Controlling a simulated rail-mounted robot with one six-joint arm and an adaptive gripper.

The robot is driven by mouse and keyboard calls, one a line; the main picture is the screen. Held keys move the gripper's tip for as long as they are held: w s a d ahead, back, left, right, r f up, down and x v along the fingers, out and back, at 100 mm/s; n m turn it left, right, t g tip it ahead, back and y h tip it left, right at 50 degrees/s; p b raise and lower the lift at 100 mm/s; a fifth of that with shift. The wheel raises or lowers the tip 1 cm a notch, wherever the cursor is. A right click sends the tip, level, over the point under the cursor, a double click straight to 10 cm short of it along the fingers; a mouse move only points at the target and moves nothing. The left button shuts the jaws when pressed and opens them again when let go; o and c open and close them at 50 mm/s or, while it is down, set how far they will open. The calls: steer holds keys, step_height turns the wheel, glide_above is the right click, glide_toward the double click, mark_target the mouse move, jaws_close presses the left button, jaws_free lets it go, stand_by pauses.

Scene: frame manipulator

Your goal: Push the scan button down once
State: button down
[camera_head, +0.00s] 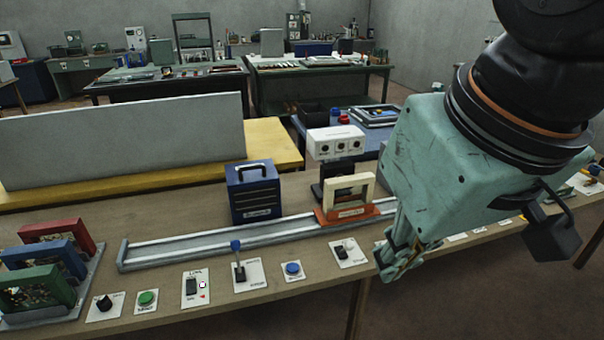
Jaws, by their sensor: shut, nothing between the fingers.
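Several control plates lie along the front of the long workbench. One has a round blue button (292,268) and another a round green button (147,298); both stand out from their white plates. Their labels are too small to read, so I cannot tell which one is the scan button. My gripper (386,268) points down over the bench's front edge, right of the blue button and apart from it. It is shut and empty. My wrist hides part of the bench and some plates behind it.
A blue-knobbed lever (238,262) stands left of the blue button, and a small dark switch (345,248) to its right. Behind them run a grey rail (190,250), an orange-and-cream frame carriage (347,200) and a dark blue box (254,193). Coloured frames (38,311) stand far left.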

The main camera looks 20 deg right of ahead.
steer(key=shift+w+d, duration=0.1)
steer(key=shift+w, duration=0.05)
stand_by(0.5)
steer(key=w+d+f+n+t+h, duration=0.1)
steer(key=w+d+f+n, duration=0.15)
steer(key=w+d, duration=0.65)
steer(key=w+d+f+n+h+p, duration=0.1)
steer(key=w+d+f, duration=0.35)
steer(key=w, duration=0.75)
steer(key=w+d+f+n+t+h, duration=0.1)
steer(key=w+d+f+n, duration=0.1)
steer(key=w+d, duration=0.8)
steer(key=w+d+f+n+t+y, duration=0.1)
steer(key=w+d+f+n, duration=0.2)
steer(key=w+d+f, duration=0.5)
steer(key=w+d+f+n+t+y, duration=0.1)
steer(key=f+y, duration=0.1)
steer(key=f, duration=0.7)
steer(key=w+f+n+t+y+p, duration=0.1)
steer(key=w+f, duration=0.1)
steer(key=f, duration=0.7)
steer(key=shift+d+n+y, duration=0.35)
steer(key=shift+d+y, duration=0.05)
steer(key=shift+f, duration=0.1)
steer(key=shift+f, duration=0.15)
